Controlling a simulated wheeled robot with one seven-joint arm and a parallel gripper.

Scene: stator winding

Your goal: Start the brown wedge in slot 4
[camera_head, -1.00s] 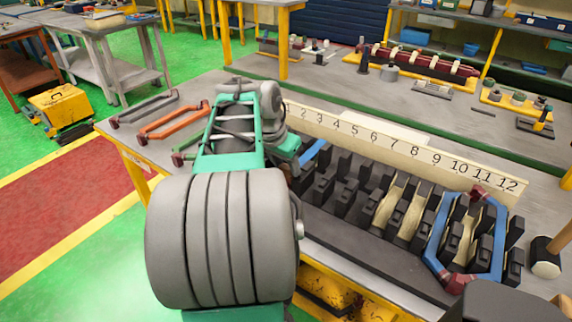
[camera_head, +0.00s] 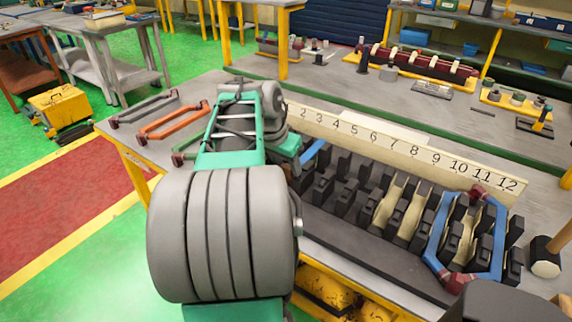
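The stator block (camera_head: 340,238) lies on the bench with a row of dark teeth and slots. Behind it stands a pale number strip (camera_head: 430,157) whose visible numbers run to 12. Slot 4 lies below the number 4, just right of my arm, and looks dark. Pale liners show in some slots towards the middle and right. A blue coil (camera_head: 436,232) sits around the teeth near 10 to 12. Part of another blue coil (camera_head: 316,153) shows beside my arm. My gripper is hidden behind my arm. I cannot make out the brown wedge.
Grey and orange coil frames (camera_head: 173,121) lie on the bench at the left, with a green one partly behind my arm. A mallet (camera_head: 547,256) lies at the right end. A rear bench (camera_head: 330,82) holds parts and tools.

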